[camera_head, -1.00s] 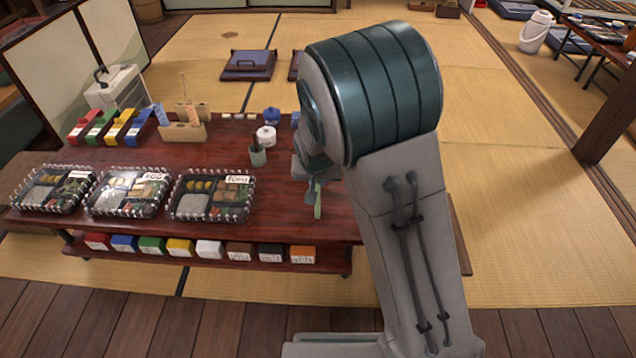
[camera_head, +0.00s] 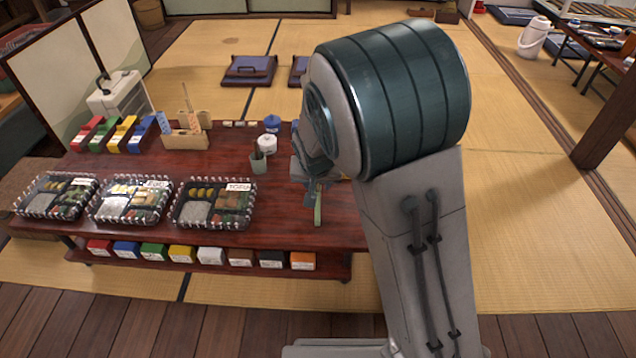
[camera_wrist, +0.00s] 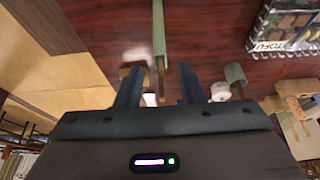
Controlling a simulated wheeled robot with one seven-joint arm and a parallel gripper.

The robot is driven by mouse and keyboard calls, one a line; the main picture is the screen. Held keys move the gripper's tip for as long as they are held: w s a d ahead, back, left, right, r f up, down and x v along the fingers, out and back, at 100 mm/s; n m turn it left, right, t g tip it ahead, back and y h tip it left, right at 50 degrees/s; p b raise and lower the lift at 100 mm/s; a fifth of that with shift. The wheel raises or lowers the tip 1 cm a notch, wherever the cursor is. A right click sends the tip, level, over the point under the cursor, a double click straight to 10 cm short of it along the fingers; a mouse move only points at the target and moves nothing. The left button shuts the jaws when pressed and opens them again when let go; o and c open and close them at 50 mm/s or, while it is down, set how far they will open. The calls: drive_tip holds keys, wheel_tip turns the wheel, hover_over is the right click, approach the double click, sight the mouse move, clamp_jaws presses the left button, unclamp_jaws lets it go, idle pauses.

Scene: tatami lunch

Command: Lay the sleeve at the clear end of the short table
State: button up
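A narrow green sleeve (camera_head: 318,208) shows at the right part of the dark red low table (camera_head: 275,215), just below my gripper (camera_head: 312,188). In the wrist view the sleeve (camera_wrist: 159,38) runs down to the gap between my gripper's two dark fingers (camera_wrist: 159,80). The fingers stand apart, with space on both sides of the sleeve. I cannot tell whether the sleeve rests flat on the table. My arm hides the table's right end in the head view.
Three bento boxes (camera_head: 213,204) stand along the table's front left. A green cup (camera_head: 258,162), a white pot (camera_head: 268,145) and a wooden holder (camera_head: 186,136) stand behind. Coloured boxes (camera_head: 210,255) line the lower shelf. Tatami (camera_head: 530,215) is open at right.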

drive_tip(key=p+v, duration=0.3)
drive_tip(key=v, duration=0.5)
drive_tip(key=s+d+r+g, duration=0.1)
drive_tip(key=s+d+r, duration=0.2)
drive_tip(key=s+d, duration=0.4)
drive_tip(key=s+d+r+g, duration=0.2)
drive_tip(key=s+d, duration=0.6)
drive_tip(key=s, duration=0.4)
drive_tip(key=shift+s+d+r+n, duration=0.3)
drive_tip(key=shift+s+r, duration=0.1)
drive_tip(key=shift+r, duration=0.25)
